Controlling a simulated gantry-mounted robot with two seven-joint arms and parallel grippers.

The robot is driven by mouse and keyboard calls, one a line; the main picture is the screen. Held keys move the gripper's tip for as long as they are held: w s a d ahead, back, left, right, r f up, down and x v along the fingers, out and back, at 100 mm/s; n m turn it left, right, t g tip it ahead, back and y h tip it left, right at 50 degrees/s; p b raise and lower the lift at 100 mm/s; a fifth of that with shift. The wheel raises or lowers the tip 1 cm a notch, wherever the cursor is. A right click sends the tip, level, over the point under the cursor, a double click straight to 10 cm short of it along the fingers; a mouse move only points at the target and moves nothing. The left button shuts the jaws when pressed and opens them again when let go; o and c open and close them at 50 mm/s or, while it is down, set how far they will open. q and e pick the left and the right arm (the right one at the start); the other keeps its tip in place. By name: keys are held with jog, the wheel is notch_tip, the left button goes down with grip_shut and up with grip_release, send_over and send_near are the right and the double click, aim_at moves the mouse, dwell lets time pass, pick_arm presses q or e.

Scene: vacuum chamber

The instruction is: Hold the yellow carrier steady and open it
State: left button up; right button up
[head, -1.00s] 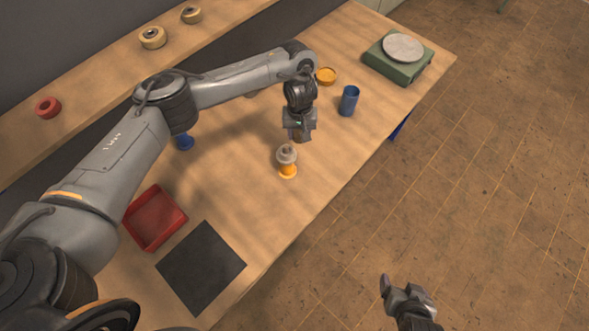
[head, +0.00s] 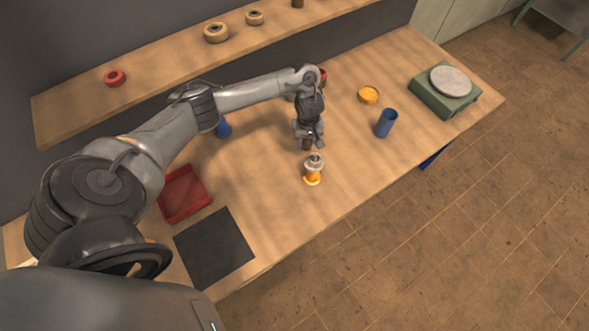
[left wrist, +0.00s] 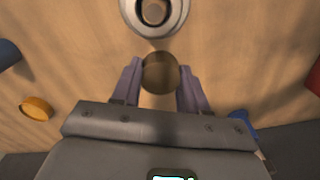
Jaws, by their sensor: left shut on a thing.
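The yellow carrier (head: 312,180) stands upright on the table in the head view, with a grey round top (head: 314,163). In the left wrist view its grey ring-shaped top (left wrist: 133,14) shows at the upper edge, with a dark hollow middle. My left gripper (head: 309,143) is just behind the carrier and apart from it. It is shut on a short brown cylinder (left wrist: 160,73), which shows between the two fingers in the left wrist view. My right gripper is out of view now.
A yellow round dish (head: 369,95), a blue cup (head: 386,124) and a green scale (head: 445,96) stand to the right. A red tray (head: 184,194), a black mat (head: 214,247) and a blue piece (head: 223,129) lie left. A shelf (head: 165,80) runs behind.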

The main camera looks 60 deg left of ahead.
pick_arm(q)
jog(key=s+f, duration=0.3)
jog(key=s, duration=0.1)
jog(key=b, duration=0.3)
send_over(290, 168)
notch_tip(290, 168, down, 6)
jog(key=shift+s+f, duration=0.1)
jog(key=shift+s, duration=0.05)
jog(key=shift+f+b, duration=0.6)
jog(key=shift+f, duration=1.5)
jog(key=shift+f, duration=0.1)
jog(key=o, duration=1.2)
jog(key=shift+c, duration=0.2)
